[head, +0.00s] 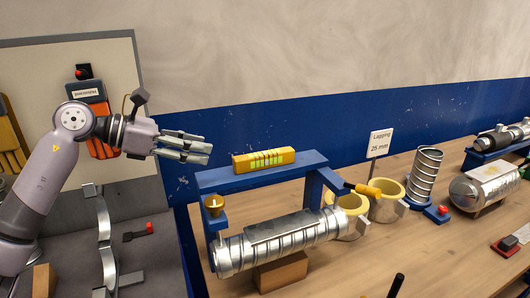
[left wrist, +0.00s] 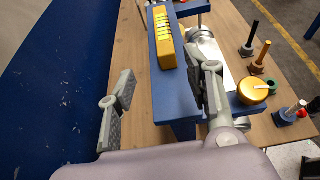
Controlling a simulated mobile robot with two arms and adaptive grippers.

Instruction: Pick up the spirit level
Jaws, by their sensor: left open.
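The spirit level is a yellow bar with green vials (head: 264,160). It lies on top of a blue raised shelf (head: 225,179) above a silver spiral duct (head: 290,238). My left gripper (head: 208,148) is to the left of the level at about its height, with its fingers pointing right towards it. In the left wrist view the level (left wrist: 163,38) lies on the blue shelf (left wrist: 172,98), beyond the open fingers. The gripper is empty and apart from the level. My right gripper is in neither view.
Cream lagging rings (head: 385,208), a yellow-handled tool (head: 368,190) and an upright spiral pipe (head: 425,176) are to the right. A sign (head: 381,143) reads "Lagging 25 mm". The blue wall band runs behind the bench.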

